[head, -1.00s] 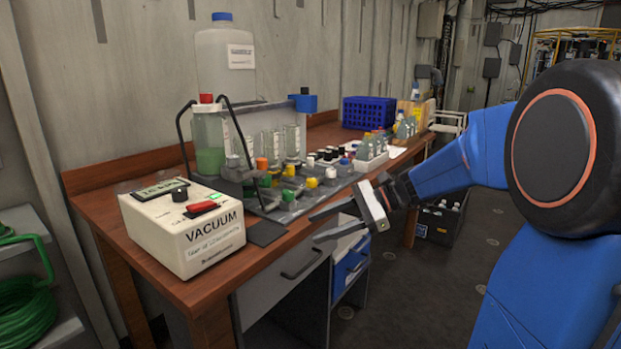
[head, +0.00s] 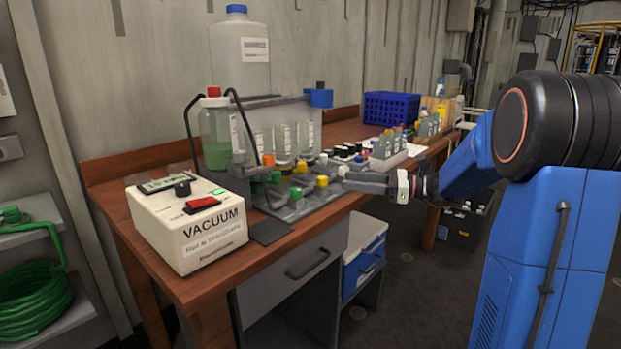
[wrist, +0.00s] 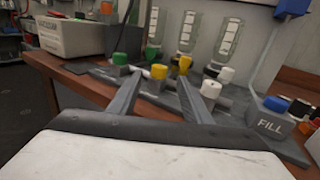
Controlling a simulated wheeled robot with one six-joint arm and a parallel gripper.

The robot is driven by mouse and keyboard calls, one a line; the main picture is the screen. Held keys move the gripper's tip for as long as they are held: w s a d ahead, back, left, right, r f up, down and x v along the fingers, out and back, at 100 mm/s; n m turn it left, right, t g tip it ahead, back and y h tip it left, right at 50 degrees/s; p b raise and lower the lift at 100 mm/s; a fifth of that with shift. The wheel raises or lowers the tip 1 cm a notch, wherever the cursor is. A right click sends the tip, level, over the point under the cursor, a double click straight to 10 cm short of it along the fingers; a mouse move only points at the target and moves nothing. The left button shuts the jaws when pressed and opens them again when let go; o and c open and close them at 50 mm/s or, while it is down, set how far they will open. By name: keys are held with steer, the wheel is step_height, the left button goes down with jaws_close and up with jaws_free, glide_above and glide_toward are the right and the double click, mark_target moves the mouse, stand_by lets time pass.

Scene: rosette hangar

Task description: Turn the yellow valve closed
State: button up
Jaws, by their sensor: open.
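Several yellow valve knobs sit on the grey manifold (head: 318,200) on the bench. A yellow knob (wrist: 158,71) shows between the fingertips, and a second yellow knob (wrist: 184,64) is just behind and right. I cannot tell whether the fingers are level with the near knob. Which knob is the task's valve is unclear.
Glass cylinders (wrist: 186,32) rise behind. The white vacuum box (head: 188,222) is at left, and a block marked FILL (wrist: 270,122) is at right. The bench front is clear.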

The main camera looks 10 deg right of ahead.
mark_target(319, 177)
steer(key=x, duration=1.3)
steer(key=shift+a, duration=0.15)
steer(key=c, duration=1.1)
steer(key=shift+o, duration=0.2)
steer(key=shift+m+t, duration=0.4)
steer(key=m+t+h, duration=0.2)
steer(key=t+h, duration=0.1)
steer(key=w+d+m+t+h, duration=0.1)
steer(key=m+t+h, duration=0.1)
steer(key=shift+w+d+m+t+h, duration=0.15)
steer(key=shift+m+t+h, duration=0.35)
steer(key=shift+m+h, duration=0.25)
steer(key=shift+w+d+m+t+h, duration=0.15)
steer(key=shift+m+t+h, duration=0.4)
steer(key=shift+h, duration=0.3)
steer(key=shift+w+d+m+t+h, duration=0.1)
steer(key=shift+d+m+t+h, duration=0.1)
steer(key=shift+m+t+h, duration=0.4)
steer(key=shift+d+m+h, duration=0.15)
steer(key=shift+m+h, duration=0.15)
steer(key=shift+h, duration=0.2)
steer(key=o, duration=1.1)
steer(key=shift+c, duration=0.2)
